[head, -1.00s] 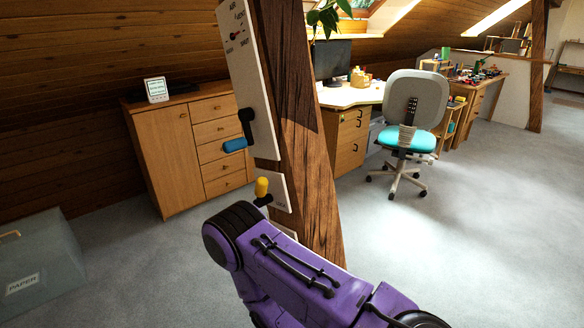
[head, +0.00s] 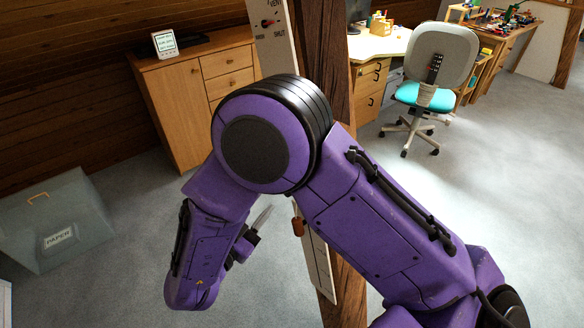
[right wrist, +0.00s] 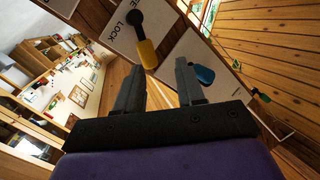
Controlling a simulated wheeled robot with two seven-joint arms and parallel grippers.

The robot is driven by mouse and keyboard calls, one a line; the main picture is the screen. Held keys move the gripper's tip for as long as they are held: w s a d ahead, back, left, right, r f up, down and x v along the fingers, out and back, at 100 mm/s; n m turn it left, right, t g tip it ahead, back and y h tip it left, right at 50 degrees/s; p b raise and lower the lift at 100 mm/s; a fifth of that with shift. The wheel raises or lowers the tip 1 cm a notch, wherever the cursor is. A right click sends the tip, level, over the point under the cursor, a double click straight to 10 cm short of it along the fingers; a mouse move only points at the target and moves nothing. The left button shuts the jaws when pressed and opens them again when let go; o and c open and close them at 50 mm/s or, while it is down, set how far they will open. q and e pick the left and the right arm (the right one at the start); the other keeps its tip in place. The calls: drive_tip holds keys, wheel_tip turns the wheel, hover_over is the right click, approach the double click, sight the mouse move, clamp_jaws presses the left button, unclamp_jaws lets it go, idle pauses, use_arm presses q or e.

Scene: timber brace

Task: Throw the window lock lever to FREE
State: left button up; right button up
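In the right wrist view, a lever with a black pivot and yellow handle (right wrist: 147,53) sits on a white plate marked LOCK (right wrist: 104,33). My right gripper (right wrist: 158,66) is open, its two fingers apart, with the yellow handle just beyond the fingertips. I cannot tell whether they touch. A blue handle (right wrist: 204,75) shows beside the right-hand finger. In the head view, my right arm hides the yellow and blue levers; only part of the right gripper (head: 246,242) shows below it. My left gripper is not in view.
The timber post (head: 347,290) stands behind my right arm. A brown handle (head: 297,227) hangs by its lower plate. A white panel marked VENT and SHUT (head: 273,40) is higher up. A green handle (right wrist: 262,96) is in the wrist view. A paper bin (head: 55,215) stands left.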

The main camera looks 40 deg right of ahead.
drive_tip(key=shift+g+h, duration=0.5)
drive_tip(key=shift+g, duration=0.3)
drive_tip(key=p+x, duration=0.1)
drive_tip(key=x, duration=0.2)
drive_tip(key=s+p+x, duration=0.1)
drive_tip(key=x, duration=0.3)
drive_tip(key=p+x, duration=0.1)
drive_tip(key=x, duration=0.3)
drive_tip(key=shift+s+d, duration=0.25)
drive_tip(key=shift+d, duration=0.1)
clamp_jaws()
